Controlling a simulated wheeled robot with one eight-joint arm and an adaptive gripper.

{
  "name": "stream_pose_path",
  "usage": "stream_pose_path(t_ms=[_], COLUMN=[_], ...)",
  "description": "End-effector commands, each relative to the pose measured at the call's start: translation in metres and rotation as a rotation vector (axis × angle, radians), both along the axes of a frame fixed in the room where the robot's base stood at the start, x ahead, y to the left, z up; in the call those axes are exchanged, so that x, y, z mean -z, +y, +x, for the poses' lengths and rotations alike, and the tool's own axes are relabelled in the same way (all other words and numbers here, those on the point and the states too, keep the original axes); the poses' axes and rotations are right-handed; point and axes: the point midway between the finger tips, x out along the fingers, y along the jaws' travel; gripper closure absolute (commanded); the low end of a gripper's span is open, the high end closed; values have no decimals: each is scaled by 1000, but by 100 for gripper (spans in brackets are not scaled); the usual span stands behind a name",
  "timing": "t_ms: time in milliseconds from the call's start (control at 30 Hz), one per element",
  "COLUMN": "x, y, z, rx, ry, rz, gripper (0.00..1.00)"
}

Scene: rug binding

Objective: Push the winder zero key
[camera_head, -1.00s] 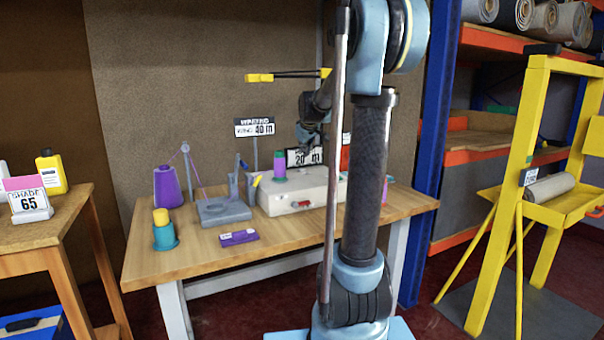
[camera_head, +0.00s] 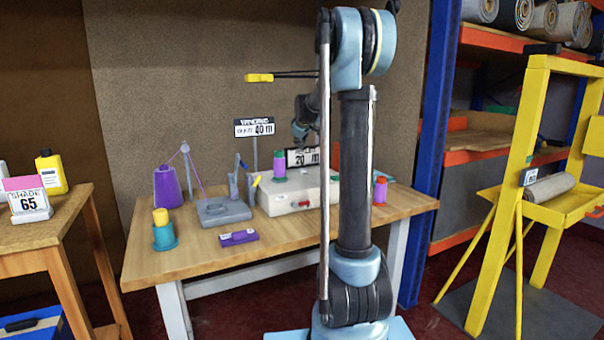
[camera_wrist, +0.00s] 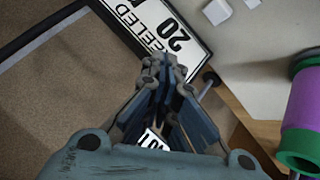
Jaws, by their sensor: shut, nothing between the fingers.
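The winder (camera_head: 298,192) is a pale box on the wooden bench, with a red part on its front. Its black-framed readout (camera_head: 303,157) shows 20 m; in the wrist view the readout (camera_wrist: 150,22) reads "REELED 20". I cannot tell which is the zero key. My gripper (camera_head: 300,132) is above the back of the winder, near the readout. In the wrist view my gripper (camera_wrist: 165,78) is shut and empty, apart from the keys.
A green and purple spool (camera_head: 280,165) stands on the winder; it also shows in the wrist view (camera_wrist: 303,118). A sign (camera_head: 254,127) reading 40 m rises behind. A purple cone (camera_head: 168,187) and a grey stand (camera_head: 222,211) are to the left. My arm hides the winder's right part.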

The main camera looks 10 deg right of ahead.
Motion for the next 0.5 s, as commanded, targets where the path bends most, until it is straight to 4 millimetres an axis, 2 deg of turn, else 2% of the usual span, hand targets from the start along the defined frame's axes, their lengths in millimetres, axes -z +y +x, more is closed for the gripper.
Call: stream_pose_path(t_ms=[500], x=[58], y=[0], z=[0], rx=[0], ry=[0], rz=[0], gripper=[100])
